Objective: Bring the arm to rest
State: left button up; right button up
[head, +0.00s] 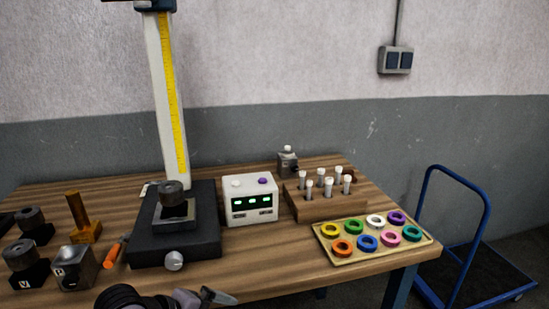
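Part of one of my arms, black and ringed, shows at the bottom edge left of centre. It appears to be my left arm, with the grey gripper (212,297) pointing right in front of the table's near edge. The picture edge cuts it off, so I cannot tell how far its fingers are apart. I see nothing held in it. My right gripper is not in view.
The wooden table (290,266) bears a height gauge on a black base (150,240), a white display box (250,202), a wooden vial rack (305,208) and a tray of coloured rings (328,253). Dark blocks stand left. A blue trolley (485,270) stands right.

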pick_arm(q)
jog(key=s+a+f+n+t+y, duration=0.2)
jog(key=s+a+f+n, duration=0.2)
jog(key=s+f+n, duration=0.3)
jog(key=s+a+f+n+t+y, duration=0.2)
jog(key=s+f+n, duration=0.6)
jog(key=n, duration=0.7)
jog(key=shift+a+f+t, duration=0.15)
jog(key=shift+a+t, duration=0.45)
jog(key=shift+a, duration=0.55)
jog(key=shift+s+a+f+n, duration=0.1)
jog(key=shift+s+a+n, duration=0.15)
jog(key=shift+s+n, duration=0.2)
jog(key=shift+c, duration=0.4)
